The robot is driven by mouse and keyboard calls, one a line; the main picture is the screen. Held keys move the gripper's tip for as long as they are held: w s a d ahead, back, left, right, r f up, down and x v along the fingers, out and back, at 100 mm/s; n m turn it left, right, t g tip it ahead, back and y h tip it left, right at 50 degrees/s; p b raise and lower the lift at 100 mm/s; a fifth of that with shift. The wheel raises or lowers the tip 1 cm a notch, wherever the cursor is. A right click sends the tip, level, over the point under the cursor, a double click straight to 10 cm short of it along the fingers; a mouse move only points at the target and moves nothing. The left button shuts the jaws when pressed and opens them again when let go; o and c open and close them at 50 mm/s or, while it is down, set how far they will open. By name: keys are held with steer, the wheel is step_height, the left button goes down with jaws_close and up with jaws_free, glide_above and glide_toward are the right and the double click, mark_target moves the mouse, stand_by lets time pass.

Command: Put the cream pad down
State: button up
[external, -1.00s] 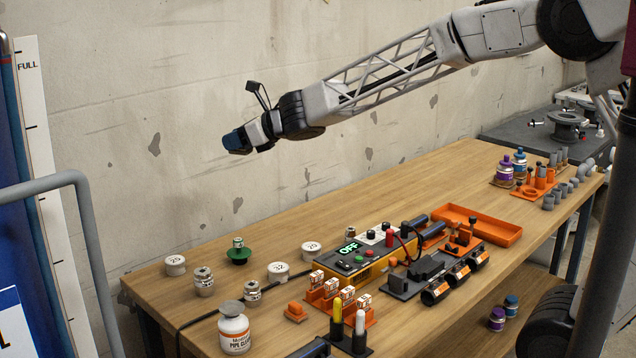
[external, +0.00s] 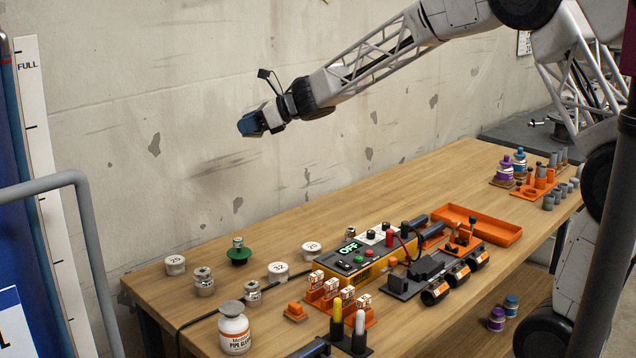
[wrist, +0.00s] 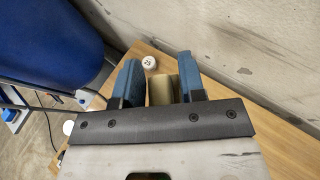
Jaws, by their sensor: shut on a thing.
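My gripper (external: 250,126) is raised well above the far left part of the bench, near the wall, in the external view. In the wrist view, its two blue fingers (wrist: 160,62) are shut on a tan-cream thing (wrist: 162,92), which I take to be the cream pad. Only part of it shows between the fingers, and its lower end is hidden by the gripper body. I cannot make out the pad in the external view.
White caps marked 25 (external: 175,265), 32 (external: 278,272) and another number (external: 311,251) stand on the wooden bench (external: 150,290), with a green-based fitting (external: 239,254) among them. A bottle (external: 234,330) stands at the front. A yellow-sided control box (external: 362,268) lies mid-bench.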

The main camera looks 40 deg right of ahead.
steer(key=w+d+n+g+y, duration=0.1)
steer(key=w+d, duration=0.2)
steer(key=d, duration=0.4)
glide_above(267, 248)
step_height(267, 248, down, 24)
steer(key=shift+d+f, duration=0.1)
steer(key=shift+f, duration=0.6)
steer(key=shift+f, duration=0.1)
steer(key=shift+f, duration=3)
steer(key=shift+f, duration=1.9)
steer(key=shift+f, duration=0.15)
